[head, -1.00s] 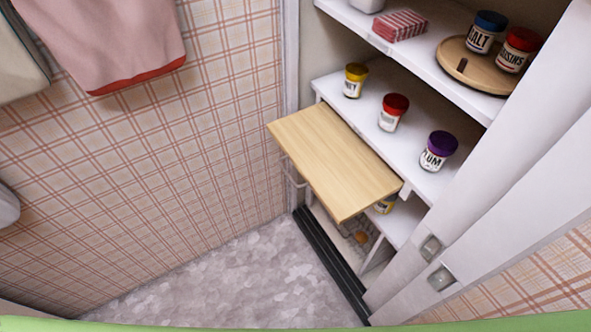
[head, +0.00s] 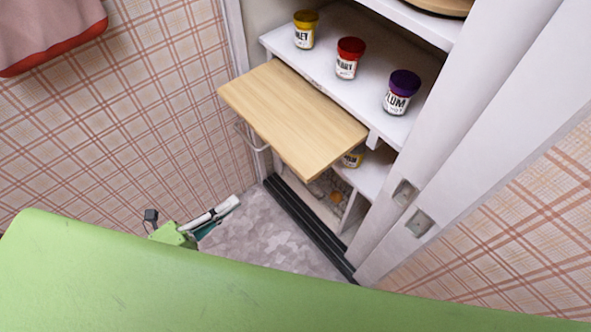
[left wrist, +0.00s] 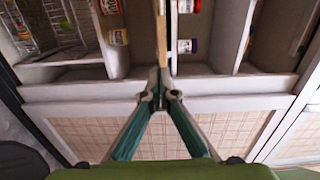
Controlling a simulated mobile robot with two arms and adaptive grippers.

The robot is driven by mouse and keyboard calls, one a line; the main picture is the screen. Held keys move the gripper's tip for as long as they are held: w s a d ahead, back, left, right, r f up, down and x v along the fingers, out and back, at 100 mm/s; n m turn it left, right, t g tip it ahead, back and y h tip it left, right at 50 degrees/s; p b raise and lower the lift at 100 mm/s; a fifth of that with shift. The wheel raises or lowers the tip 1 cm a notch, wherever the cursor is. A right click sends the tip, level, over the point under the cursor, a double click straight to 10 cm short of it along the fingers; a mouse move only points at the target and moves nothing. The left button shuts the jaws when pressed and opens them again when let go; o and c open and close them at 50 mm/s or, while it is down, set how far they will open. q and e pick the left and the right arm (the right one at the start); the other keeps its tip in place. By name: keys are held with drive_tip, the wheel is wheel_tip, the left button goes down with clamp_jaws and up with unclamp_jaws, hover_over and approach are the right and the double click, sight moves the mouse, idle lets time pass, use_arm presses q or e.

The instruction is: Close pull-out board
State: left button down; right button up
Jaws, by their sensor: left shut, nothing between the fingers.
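The pull-out board (head: 293,118), a pale wooden slab, sticks well out of the white cupboard below the shelf with the jars. My left gripper (head: 230,205) is low in the head view, left of and below the board, apart from it. Its fingers are shut and empty. In the left wrist view the fingers (left wrist: 160,82) meet at the centre, facing the cupboard. A narrow wood-coloured strip above them there looks like the board seen edge-on. My right gripper is not in view.
Jars with yellow (head: 305,30), red (head: 348,58) and purple (head: 401,92) lids stand on the shelf (head: 335,20) above the board. Another jar (head: 353,157) sits partly hidden below it. White door panels (head: 455,120) stand at the right. Floor (head: 275,233) shows clear in front.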

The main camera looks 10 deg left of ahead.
use_arm(q)
drive_tip(key=p, duration=0.3)
approach(289, 164)
drive_tip(key=x, duration=0.5)
drive_tip(key=shift+w, duration=0.2)
drive_tip(key=shift+x, duration=0.8)
drive_tip(key=shift+f, duration=0.15)
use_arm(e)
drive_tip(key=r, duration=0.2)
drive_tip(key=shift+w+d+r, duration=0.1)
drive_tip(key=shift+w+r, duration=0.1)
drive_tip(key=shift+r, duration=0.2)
use_arm(q)
drive_tip(key=shift+w+d, duration=0.1)
drive_tip(key=shift+d, duration=0.05)
